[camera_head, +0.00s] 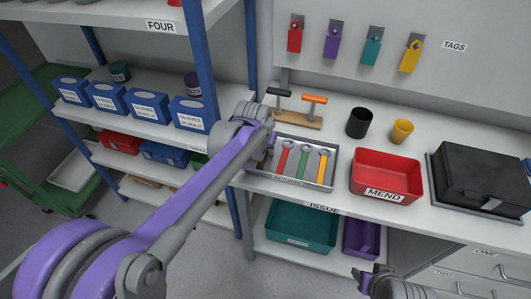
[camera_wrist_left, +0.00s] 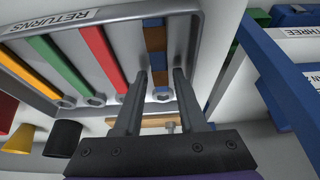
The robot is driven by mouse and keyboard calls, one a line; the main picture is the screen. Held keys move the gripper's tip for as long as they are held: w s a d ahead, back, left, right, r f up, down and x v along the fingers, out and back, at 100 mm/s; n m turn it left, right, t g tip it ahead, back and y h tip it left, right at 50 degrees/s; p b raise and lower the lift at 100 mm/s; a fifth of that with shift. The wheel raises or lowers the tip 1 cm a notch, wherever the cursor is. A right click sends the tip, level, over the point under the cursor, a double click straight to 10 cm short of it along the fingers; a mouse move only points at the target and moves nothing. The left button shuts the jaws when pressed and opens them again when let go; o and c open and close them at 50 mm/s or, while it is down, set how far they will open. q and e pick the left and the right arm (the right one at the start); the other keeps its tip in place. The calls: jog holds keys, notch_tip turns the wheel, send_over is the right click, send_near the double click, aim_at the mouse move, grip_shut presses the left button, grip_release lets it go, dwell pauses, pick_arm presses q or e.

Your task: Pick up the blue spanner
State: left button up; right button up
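A spanner banded in dark blue and brown (camera_wrist_left: 155,40) lies at one end of the grey returns tray (camera_head: 288,184). My left gripper (camera_wrist_left: 160,75) is open, with one finger on each side of this spanner in the left wrist view. I cannot tell whether the fingers touch it. In the head view my left gripper (camera_head: 265,150) is over the tray's left end and largely hides this spanner. Red (camera_head: 284,158), green (camera_head: 303,162) and yellow (camera_head: 322,165) spanners lie beside it. My right gripper (camera_head: 368,278) is at the bottom, low before the bench, its fingers unclear.
A red bin marked MEND (camera_head: 386,180), a black cup (camera_head: 359,123), a yellow cup (camera_head: 401,131) and a black box (camera_head: 480,180) stand to the right. A blue shelf post (camera_head: 205,60) is close on the left.

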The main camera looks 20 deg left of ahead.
pick_arm(q)
jog(key=shift+f, duration=0.25)
dwell(0.3)
grip_shut()
dwell(1.3)
